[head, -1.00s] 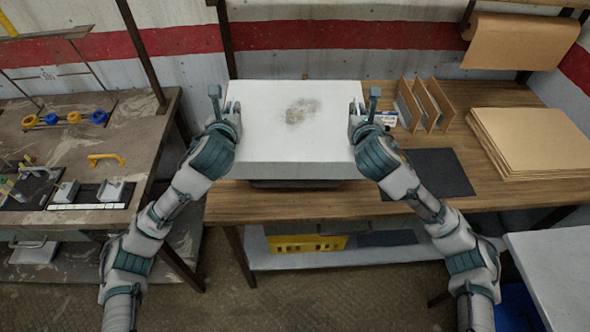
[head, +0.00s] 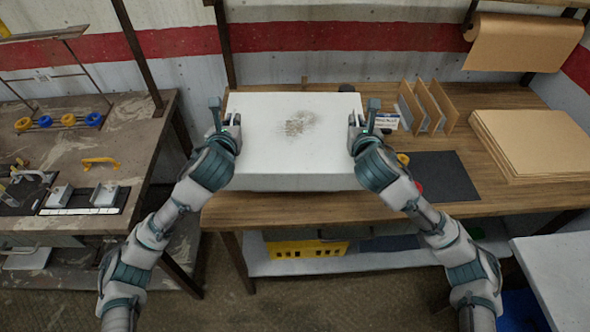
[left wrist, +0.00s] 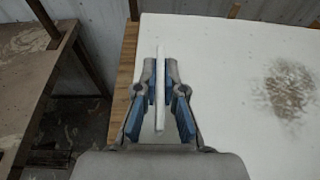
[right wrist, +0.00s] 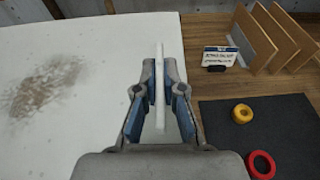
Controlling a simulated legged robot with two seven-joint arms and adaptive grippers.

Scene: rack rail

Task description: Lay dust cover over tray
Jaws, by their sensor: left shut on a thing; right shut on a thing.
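The dust cover (head: 270,150) is a large white box-shaped piece with a grey-brown smudge on top. It sits level over the left part of the wooden bench, and its front wall reaches close to the bench top. My left gripper (left wrist: 160,95) is shut on a thin white tab at the cover's left side; it also shows in the head view (head: 226,122). My right gripper (right wrist: 160,95) is shut on a matching tab at the right side, also seen in the head view (head: 362,124). The tray is hidden; I cannot tell whether the cover touches the bench.
Right of the cover on the bench (head: 330,205) are a small label stand (right wrist: 221,56), upright dividers (head: 428,105), a dark mat (head: 445,176) with yellow (right wrist: 242,114) and red (right wrist: 262,165) rings, and stacked brown sheets (head: 530,140). A cluttered table (head: 130,140) stands left.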

